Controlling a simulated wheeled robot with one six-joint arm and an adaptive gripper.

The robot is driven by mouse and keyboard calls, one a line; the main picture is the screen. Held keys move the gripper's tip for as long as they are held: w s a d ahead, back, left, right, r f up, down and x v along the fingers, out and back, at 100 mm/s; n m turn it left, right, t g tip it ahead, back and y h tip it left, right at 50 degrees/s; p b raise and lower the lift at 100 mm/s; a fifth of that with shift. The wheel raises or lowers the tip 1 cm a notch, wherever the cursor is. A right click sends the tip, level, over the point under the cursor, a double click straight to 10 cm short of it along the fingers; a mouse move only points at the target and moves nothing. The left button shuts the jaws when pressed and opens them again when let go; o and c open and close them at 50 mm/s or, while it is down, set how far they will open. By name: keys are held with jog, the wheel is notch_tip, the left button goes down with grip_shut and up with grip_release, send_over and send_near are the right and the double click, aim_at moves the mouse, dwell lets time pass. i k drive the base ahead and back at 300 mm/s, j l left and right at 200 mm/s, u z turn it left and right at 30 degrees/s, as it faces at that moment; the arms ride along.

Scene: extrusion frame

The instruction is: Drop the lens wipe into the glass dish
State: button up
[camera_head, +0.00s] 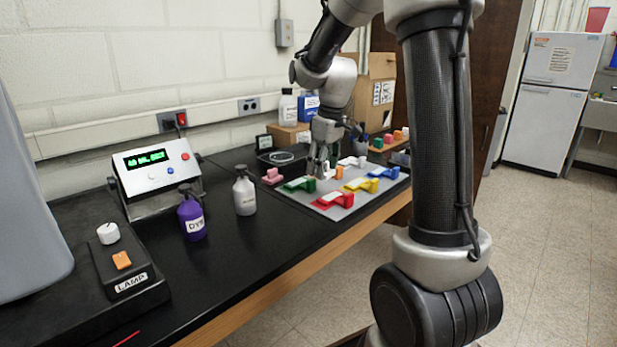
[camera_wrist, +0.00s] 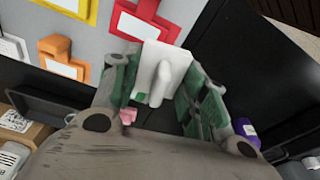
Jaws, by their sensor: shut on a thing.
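My gripper (camera_head: 322,170) is over the left part of a grey board with coloured holders. In the wrist view my gripper (camera_wrist: 160,85) is shut on a flat white piece with a raised white tab, which looks like the lens wipe (camera_wrist: 176,58). The tab is between the fingers. A green holder shows partly behind the piece; whether the piece is clear of it I cannot tell.
The grey board (camera_head: 317,210) carries green, red (camera_head: 335,199), yellow (camera_head: 360,184), blue and orange holders. A grey-white bottle (camera_head: 244,192), purple bottle (camera_head: 191,215) and a display box (camera_head: 157,175) stand left. Boxes and bottles stand behind.

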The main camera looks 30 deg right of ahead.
aim_at(282, 163)
jog(key=i+l+u, duration=0.15)
jog(key=l, duration=0.25)
jog(key=i+l+u, duration=0.15)
jog(key=l, duration=0.3)
jog(key=i+l+u, duration=0.2)
jog(key=l, duration=0.2)
jog(key=l+u, duration=0.15)
jog(key=l, duration=0.3)
